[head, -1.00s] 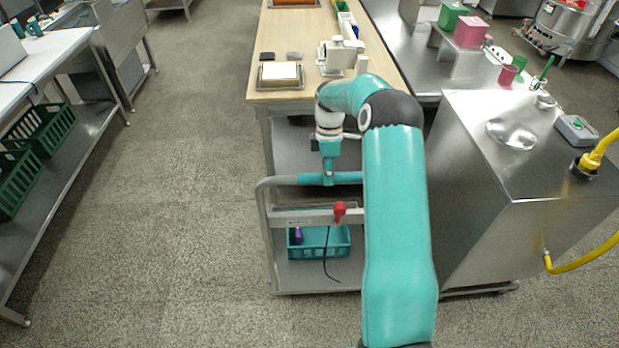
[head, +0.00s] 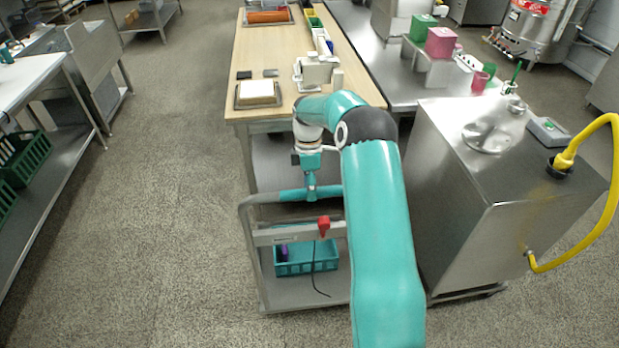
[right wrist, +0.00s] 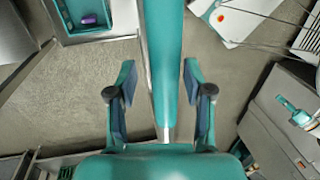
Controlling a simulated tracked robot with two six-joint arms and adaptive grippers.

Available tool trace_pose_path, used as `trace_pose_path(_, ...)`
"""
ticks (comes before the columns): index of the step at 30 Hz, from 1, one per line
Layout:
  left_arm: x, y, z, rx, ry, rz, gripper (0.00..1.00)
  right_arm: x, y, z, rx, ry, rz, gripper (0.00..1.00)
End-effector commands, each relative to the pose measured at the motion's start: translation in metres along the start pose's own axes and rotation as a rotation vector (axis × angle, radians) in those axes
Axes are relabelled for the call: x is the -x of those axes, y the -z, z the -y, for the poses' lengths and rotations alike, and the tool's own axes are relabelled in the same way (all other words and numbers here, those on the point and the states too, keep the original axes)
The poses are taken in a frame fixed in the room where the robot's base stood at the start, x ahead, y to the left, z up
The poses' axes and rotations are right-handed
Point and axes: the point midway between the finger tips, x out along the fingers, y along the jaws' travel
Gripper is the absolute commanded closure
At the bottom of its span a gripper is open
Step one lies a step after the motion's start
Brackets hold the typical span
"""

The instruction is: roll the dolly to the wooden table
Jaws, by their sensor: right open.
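The dolly is a grey metal cart with a low deck (head: 288,292) and an upright handle frame with a teal grip bar (head: 327,191). It stands just in front of the near end of the wooden table (head: 268,105). My right gripper (head: 311,185) is at the grip bar. In the right wrist view the teal bar (right wrist: 164,50) runs between the two spread fingers of my right gripper (right wrist: 158,85), with a visible gap on each side. My right arm hides the dolly's right part. My left gripper is not in view.
A teal crate (head: 318,263) with a purple item rides on the dolly's deck. A red clip with a dark cord hangs from the frame. A steel cabinet (head: 465,185) with a yellow hose stands close to the right. The floor left of the dolly (head: 170,200) is clear.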

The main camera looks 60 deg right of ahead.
Motion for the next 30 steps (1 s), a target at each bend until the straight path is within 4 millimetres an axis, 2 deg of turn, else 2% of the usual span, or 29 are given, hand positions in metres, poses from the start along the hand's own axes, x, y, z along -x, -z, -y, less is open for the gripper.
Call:
trace_pose_path(5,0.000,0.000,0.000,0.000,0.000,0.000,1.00,0.018,0.001,-0.001,0.001,-0.005,-0.001,0.49)
trace_pose_path(15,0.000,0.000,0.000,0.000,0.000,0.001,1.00,0.086,0.002,-0.002,0.001,-0.007,-0.001,0.49)
trace_pose_path(18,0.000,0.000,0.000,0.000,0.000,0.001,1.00,0.101,0.002,-0.001,0.002,-0.006,0.000,0.49)
trace_pose_path(24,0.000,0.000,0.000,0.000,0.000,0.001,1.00,0.116,0.002,-0.001,0.001,-0.005,0.001,0.49)
trace_pose_path(30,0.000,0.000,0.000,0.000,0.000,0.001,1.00,0.118,0.001,0.000,0.001,-0.003,0.001,0.49)
